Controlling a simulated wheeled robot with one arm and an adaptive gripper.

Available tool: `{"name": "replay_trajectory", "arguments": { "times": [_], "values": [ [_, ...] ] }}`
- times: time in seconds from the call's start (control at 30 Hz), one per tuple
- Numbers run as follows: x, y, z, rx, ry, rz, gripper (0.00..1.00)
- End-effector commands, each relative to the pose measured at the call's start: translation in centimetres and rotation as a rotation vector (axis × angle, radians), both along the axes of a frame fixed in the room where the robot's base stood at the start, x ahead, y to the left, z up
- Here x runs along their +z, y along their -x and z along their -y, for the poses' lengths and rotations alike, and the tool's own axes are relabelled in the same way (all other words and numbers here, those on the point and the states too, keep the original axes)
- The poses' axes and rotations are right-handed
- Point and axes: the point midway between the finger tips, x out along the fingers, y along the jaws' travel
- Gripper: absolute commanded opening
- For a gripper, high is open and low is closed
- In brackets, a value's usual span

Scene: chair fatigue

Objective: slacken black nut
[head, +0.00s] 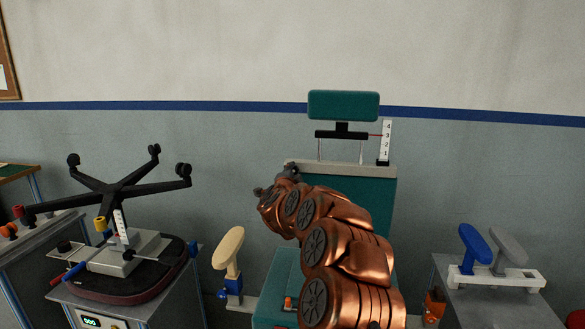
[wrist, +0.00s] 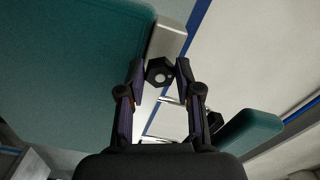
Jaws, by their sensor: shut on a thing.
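The black nut (wrist: 157,67) is a dark hexagon with a pale round centre. In the wrist view it sits between the two fingertips of my gripper (wrist: 160,74), which is shut on it. The nut is beside a light grey bar (wrist: 167,40) at the edge of a teal panel (wrist: 75,60). In the head view my gripper (head: 276,183) is a small dark shape at the far end of my copper arm, in front of the teal test stand (head: 382,195). I cannot make out the nut there.
A teal backrest pad (head: 343,105) stands above the stand, beside a white numbered scale (head: 385,143). At left, an upturned black five-star base (head: 112,187) rests over a bench. At right, a grey bench (head: 480,300) carries blue and grey armrests. A cream armrest (head: 228,248) stands left of my arm.

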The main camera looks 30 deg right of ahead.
Motion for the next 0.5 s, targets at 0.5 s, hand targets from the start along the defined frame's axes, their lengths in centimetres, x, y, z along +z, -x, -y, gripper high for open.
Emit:
{"name": "replay_trajectory", "arguments": {
  "times": [0.5],
  "values": [
    [0.04,0.00,0.06,0.001,0.300,-0.262,0.00]
  ]
}}
